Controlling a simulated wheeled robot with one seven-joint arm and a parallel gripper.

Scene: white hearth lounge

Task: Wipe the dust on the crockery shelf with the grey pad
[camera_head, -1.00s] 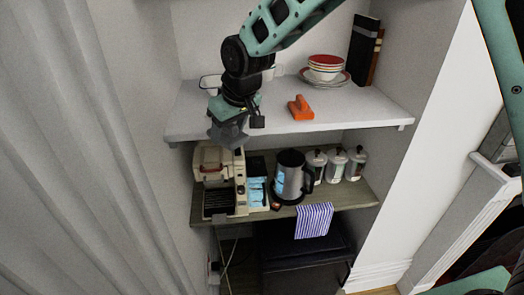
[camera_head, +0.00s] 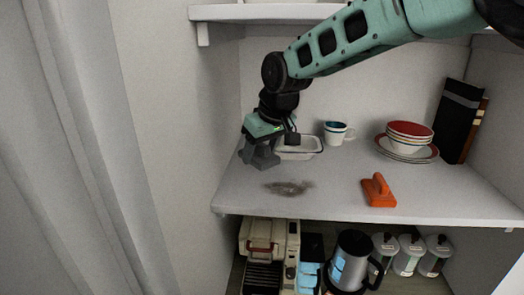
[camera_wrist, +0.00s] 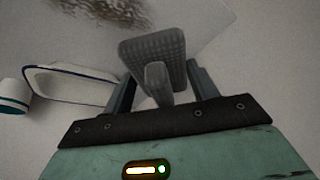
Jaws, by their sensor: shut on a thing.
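The crockery shelf (camera_head: 330,200) is a white board in an alcove. A brown dust smudge (camera_head: 289,188) lies near its front left and also shows at the top of the wrist view (camera_wrist: 115,12). My gripper (camera_head: 262,158) is at the shelf's left end, just behind and left of the dust. In the wrist view its fingers are shut on the upright handle of the grey pad (camera_wrist: 153,47). The pad is beside the dust, not over it. Whether its face touches the shelf is unclear.
A white dish (camera_head: 299,148) is close beside my gripper. A mug (camera_head: 336,132), stacked bowls on plates (camera_head: 408,139) and dark books (camera_head: 458,120) stand further right. An orange block with a handle (camera_head: 379,190) sits near the front edge.

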